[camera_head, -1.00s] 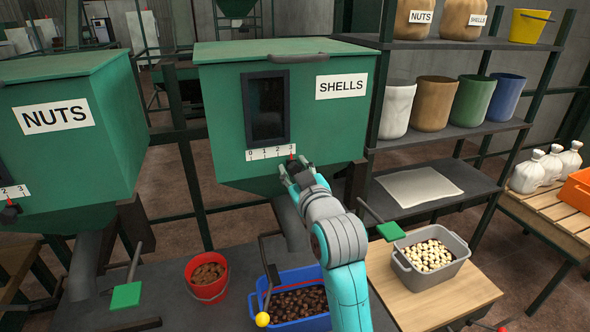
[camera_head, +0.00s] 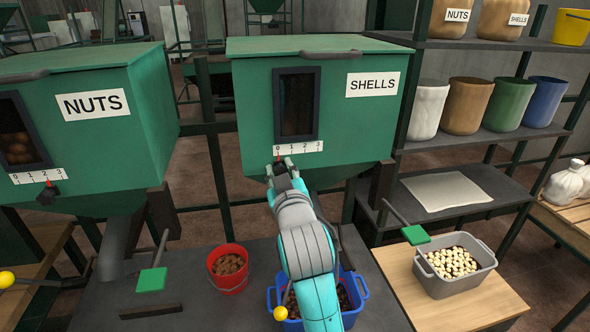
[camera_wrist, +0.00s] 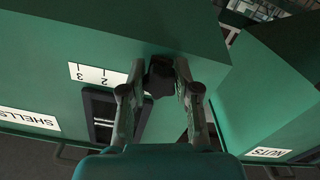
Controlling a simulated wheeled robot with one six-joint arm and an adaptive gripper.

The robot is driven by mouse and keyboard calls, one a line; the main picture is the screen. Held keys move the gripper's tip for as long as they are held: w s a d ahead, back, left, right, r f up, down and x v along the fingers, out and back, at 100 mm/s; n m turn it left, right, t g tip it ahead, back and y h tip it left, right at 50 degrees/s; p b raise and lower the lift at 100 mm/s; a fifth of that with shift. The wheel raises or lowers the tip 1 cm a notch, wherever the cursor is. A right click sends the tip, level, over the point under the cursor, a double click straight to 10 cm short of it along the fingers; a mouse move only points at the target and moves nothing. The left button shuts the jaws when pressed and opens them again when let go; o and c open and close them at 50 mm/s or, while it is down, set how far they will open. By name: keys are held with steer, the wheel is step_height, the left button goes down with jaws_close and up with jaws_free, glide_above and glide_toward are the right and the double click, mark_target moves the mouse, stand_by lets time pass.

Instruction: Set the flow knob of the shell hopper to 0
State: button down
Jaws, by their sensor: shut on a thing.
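The green shell hopper (camera_head: 250,110), labelled SHELLS, stands at upper middle in the head view. Its white scale (camera_head: 300,148), marked 0 to 3, lies below a dark window. My gripper (camera_head: 281,167) is at the left end of this scale, shut on the black flow knob (camera_wrist: 160,77). A small red mark above the knob shows at about the 0 in the head view. In the wrist view the knob sits between both fingers, and the scale (camera_wrist: 92,74) shows 3 and 2. Its 0 end is hidden there by a finger and the knob.
Below are a red bucket (camera_head: 228,283), a blue bin (camera_head: 360,294) of shells partly behind my arm, and a grey bin (camera_head: 485,272) of nuts. Shelves stand at right.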

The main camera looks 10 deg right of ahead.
steer(key=shift+a, duration=0.25)
steer(key=c, duration=0.8)
jaws_free()
steer(key=shift+a, duration=0.1)
steer(key=s, duration=1.2)
